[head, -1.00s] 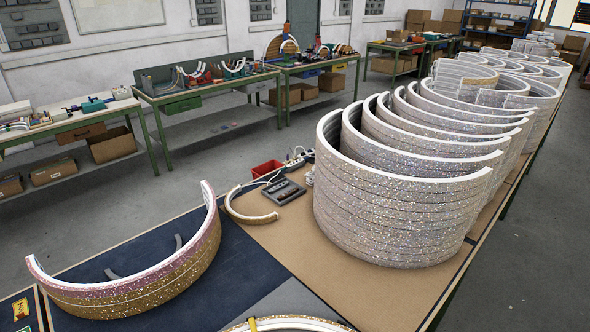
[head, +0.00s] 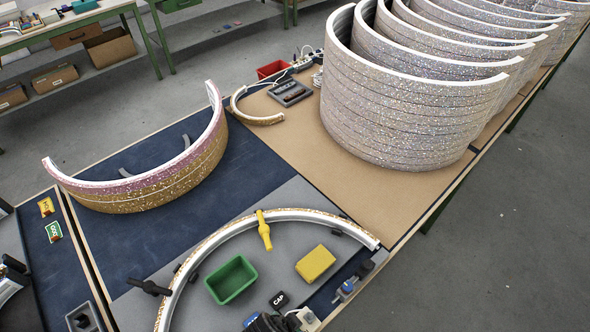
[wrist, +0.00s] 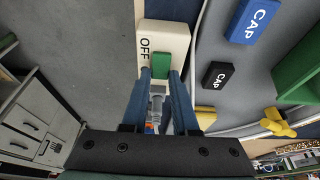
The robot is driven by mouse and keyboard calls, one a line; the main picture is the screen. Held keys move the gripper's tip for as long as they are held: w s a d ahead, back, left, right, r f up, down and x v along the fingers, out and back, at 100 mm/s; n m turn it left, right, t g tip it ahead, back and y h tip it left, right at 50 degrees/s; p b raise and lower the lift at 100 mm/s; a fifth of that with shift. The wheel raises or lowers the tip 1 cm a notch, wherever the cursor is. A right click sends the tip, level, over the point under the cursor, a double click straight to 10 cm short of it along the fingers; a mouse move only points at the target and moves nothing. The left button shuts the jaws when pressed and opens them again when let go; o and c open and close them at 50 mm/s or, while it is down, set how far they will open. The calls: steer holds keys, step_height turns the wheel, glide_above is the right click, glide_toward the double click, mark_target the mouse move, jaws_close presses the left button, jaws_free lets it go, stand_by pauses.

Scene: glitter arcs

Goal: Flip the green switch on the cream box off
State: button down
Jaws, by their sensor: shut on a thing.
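The cream box (wrist: 176,38) is at the top middle of the wrist view, with the word OFF printed on it. The green switch (wrist: 161,64) stands on its face beside that word. My gripper (wrist: 160,76) reaches up to it, with a blue finger at each side of the switch's lower end, shut on it. The fingers partly hide the box's lower part. In the head view, a pale corner of the cream box (head: 308,319) shows at the bottom edge beside my dark gripper (head: 268,322); the switch cannot be made out there.
A black CAP block (wrist: 217,75) and a blue CAP block (wrist: 254,20) lie close by on the grey mat. A green tray (head: 231,280), a yellow block (head: 315,263) and a glitter arc with clamps (head: 330,219) surround this area. Tall stacked arcs (head: 410,110) stand behind.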

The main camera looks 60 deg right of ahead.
steer(key=c, duration=0.7)
jaws_free()
steer(key=v, duration=1.3)
steer(key=shift+b, duration=0.3)
